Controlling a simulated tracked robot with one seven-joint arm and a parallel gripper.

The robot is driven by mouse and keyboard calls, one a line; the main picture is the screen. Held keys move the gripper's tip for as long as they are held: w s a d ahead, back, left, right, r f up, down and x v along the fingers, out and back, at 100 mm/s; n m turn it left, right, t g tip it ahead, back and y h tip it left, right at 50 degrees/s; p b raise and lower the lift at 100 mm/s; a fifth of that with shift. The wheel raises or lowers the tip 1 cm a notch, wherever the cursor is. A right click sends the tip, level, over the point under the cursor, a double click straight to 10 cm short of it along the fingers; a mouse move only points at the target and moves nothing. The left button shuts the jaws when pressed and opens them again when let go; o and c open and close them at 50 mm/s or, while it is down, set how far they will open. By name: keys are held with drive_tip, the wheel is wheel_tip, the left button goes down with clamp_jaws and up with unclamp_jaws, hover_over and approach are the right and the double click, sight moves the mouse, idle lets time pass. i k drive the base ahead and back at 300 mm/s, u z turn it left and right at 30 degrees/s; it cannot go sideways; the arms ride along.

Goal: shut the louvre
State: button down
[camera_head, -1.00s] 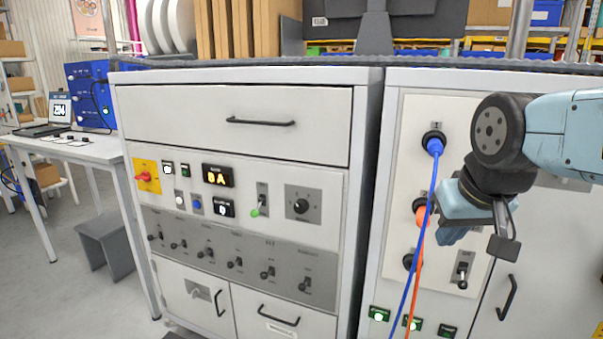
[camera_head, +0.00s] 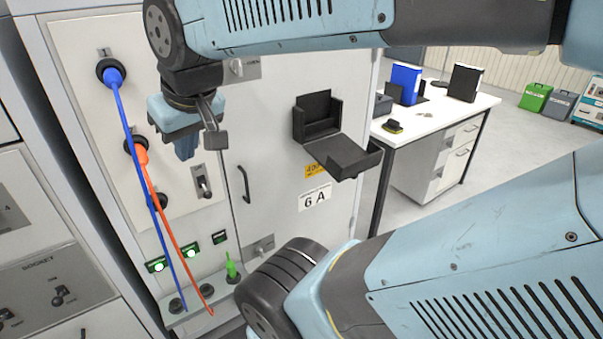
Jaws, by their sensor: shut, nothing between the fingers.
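My gripper (camera_head: 186,148) hangs pointing down in front of the grey cabinet's socket panel, with its fingers together and empty. It is to the right of the plugged-in cables and apart from the door handle. I cannot make out any louvre slats. Small levers on grey plates show on the cabinet door: an upper lever (camera_head: 238,68) partly behind my arm and a lower lever (camera_head: 262,247) near the bottom. Their labels are too small to read. A toggle switch (camera_head: 203,183) sits on the panel just below my gripper.
A blue cable (camera_head: 128,140) and an orange cable (camera_head: 165,205) hang down the panel. A black open box (camera_head: 322,125) juts from the door, right of the black handle (camera_head: 245,184). A white desk (camera_head: 440,112) stands behind to the right. My arm covers much of the right side.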

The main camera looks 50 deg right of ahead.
sight(339, 156)
drive_tip(key=z, duration=1.65)
drive_tip(key=k, duration=0.5)
drive_tip(key=u, duration=0.3)
drive_tip(key=i, duration=0.55)
drive_tip(key=z, duration=1.55)
